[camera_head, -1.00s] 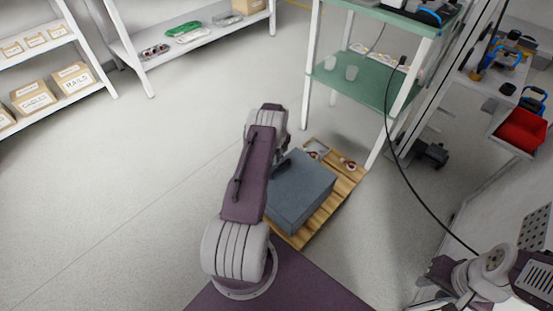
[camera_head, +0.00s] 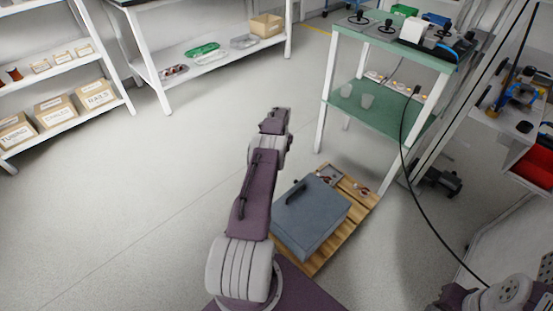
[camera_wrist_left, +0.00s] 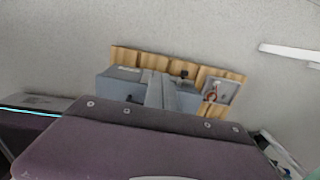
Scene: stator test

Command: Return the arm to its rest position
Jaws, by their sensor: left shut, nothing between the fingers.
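My left arm (camera_head: 256,190) reaches up the middle of the head view, with its purple wrist at the far end, over open floor left of a grey case. In the left wrist view the left gripper (camera_wrist_left: 159,78) shows as two grey fingers close together, shut and empty. The grey case (camera_head: 318,212) with a dark handle sits on a wooden slatted pallet (camera_head: 345,238); the case also shows partly hidden behind the fingers in the left wrist view (camera_wrist_left: 118,86). Part of my right arm (camera_head: 500,295) shows at the bottom right; its gripper is out of view.
A green-topped two-tier table (camera_head: 385,110) stands beyond the pallet, with a black cable hanging from it. White shelves with labelled boxes (camera_head: 55,108) are at the left, and a white bench (camera_head: 205,66) at the back. The floor left of my arm is clear.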

